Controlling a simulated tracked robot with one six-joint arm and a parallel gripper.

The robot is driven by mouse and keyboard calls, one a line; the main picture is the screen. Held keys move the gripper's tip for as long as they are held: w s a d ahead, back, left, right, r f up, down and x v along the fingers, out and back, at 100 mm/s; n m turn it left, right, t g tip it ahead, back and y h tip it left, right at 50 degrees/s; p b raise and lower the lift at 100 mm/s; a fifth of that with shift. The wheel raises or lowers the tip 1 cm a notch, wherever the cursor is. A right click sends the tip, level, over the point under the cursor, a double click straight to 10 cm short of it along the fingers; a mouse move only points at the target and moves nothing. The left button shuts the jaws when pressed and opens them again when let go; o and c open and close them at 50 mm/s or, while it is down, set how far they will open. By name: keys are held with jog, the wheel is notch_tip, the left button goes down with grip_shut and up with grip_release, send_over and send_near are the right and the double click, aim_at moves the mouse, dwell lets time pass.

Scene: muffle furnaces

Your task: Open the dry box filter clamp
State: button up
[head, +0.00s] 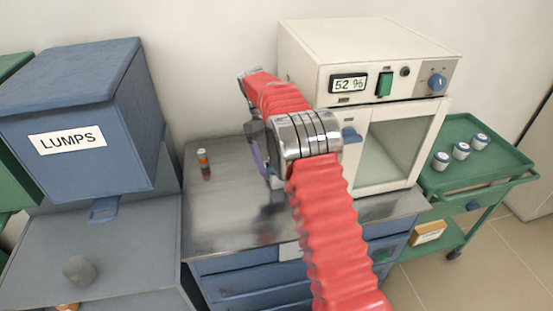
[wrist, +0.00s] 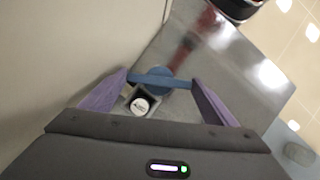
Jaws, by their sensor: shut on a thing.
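The dry box (head: 370,60) is a cream cabinet with a display reading 52 %, standing on a metal-topped bench. My gripper (wrist: 159,80) is at its left side, mostly hidden behind my red-sleeved arm in the head view. In the wrist view its two purple fingers stand wide, shut on the two ends of a blue bar with a round middle, the filter clamp (wrist: 157,74). Just below the clamp is a dark square housing with a white round face (wrist: 139,105). The clamp is hidden in the head view.
A small orange-banded cylinder (head: 203,160) stands on the bench top (head: 225,215). The blue LUMPS bin (head: 70,125) is at the left. A green trolley (head: 480,180) with three small white jars is at the right. The bench's left part is mostly clear.

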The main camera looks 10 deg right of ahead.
jog(key=shift+w+a+r, duration=0.1)
jog(key=o, duration=1)
jog(key=shift+c, duration=0.2)
jog(key=shift+o, duration=0.4)
jog(key=shift+d, duration=0.2)
jog(key=v, duration=0.8)
jog(key=shift+a, duration=0.25)
jog(key=shift+c, duration=0.4)
